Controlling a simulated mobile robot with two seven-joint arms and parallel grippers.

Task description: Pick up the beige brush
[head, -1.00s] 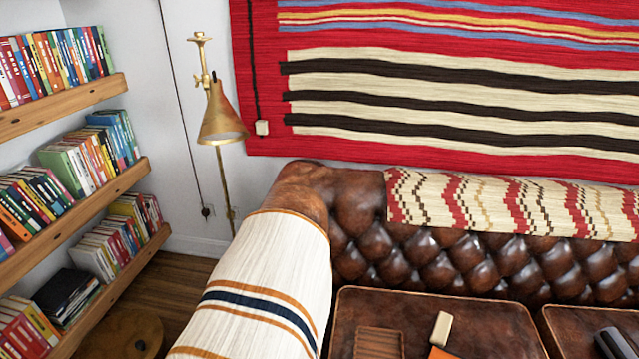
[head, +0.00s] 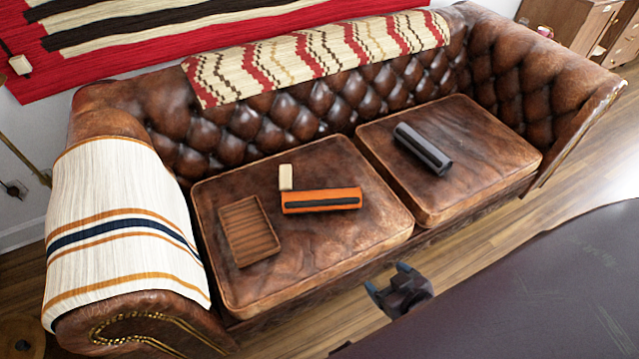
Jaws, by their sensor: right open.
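A small beige block-like object (head: 286,177), the only thing here that fits the beige brush, is on the left seat cushion (head: 350,240) of the brown leather sofa. It is right behind the left end of an orange item (head: 321,200) with a dark slot; whether the two touch I cannot tell. No bristles can be made out on it. My right gripper (head: 388,279) is open and empty in front of the sofa, below and to the right of the beige object and well apart from it. My left gripper is out of view.
A ribbed brown wooden tray (head: 249,231) lies left of the orange item. A dark grey cylinder-like object (head: 422,148) lies on the right cushion. The sofa's tufted back (head: 290,115) and striped-cloth-covered left arm (head: 120,215) rise around the seats. The left cushion's front is clear.

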